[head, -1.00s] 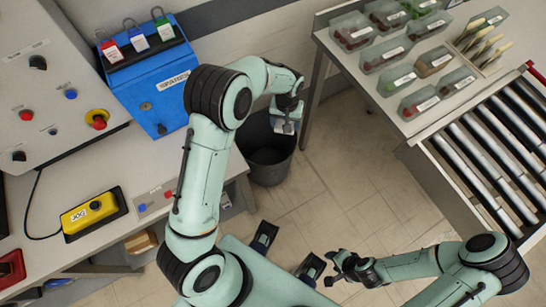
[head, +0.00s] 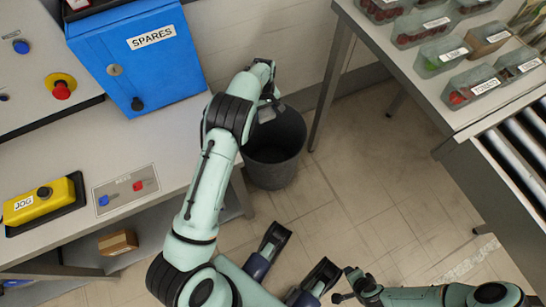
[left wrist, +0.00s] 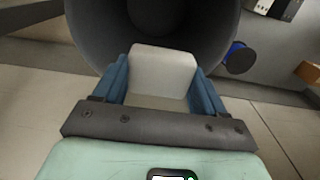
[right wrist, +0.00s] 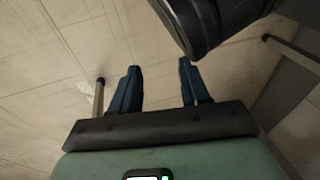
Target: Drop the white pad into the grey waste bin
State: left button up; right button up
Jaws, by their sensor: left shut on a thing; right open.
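The grey waste bin (head: 272,160) stands on the floor between the workbench and the steel table. My left gripper (head: 268,108) is over the bin's mouth in the head view. In the left wrist view the left gripper (left wrist: 163,88) is shut on the white pad (left wrist: 163,70), which sits between its blue fingers with the dark open bin (left wrist: 85,35) beyond it. In the head view the pad is mostly hidden by the arm and gripper. My right gripper (right wrist: 157,85) is open and empty above bare floor in the right wrist view.
The steel table (head: 370,50) with labelled containers and a roller conveyor (head: 520,150) stand at right.

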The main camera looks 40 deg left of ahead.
pick_arm(q)
notch_tip(320, 180, down, 5)
jog(key=shift+f+b, duration=0.1)
jog(key=shift+b, duration=0.9)
pick_arm(e)
jog(key=shift+g, duration=0.8)
jog(key=s+f, duration=0.2)
jog(key=s, duration=0.1)
jog(key=s+f, duration=0.1)
jog(key=shift+s+d+f, duration=0.2)
jog(key=shift+d+f, duration=0.1)
jog(key=shift+f, duration=0.05)
pick_arm(q)
jog(key=o, duration=1)
notch_tip(320, 180, up, 14)
jog(key=p, duration=0.3)
jog(key=shift+f, duration=0.2)
pick_arm(e)
jog(key=w+a+r+t, duration=0.1)
jog(key=w+r+t, duration=0.1)
jog(key=w+r, duration=0.3)
jog(key=shift+w+r, duration=0.4)
jog(key=shift+w, duration=0.35)
pick_arm(q)
jog(key=shift+d, duration=0.1)
pick_arm(e)
jog(key=shift+d, duration=0.1)
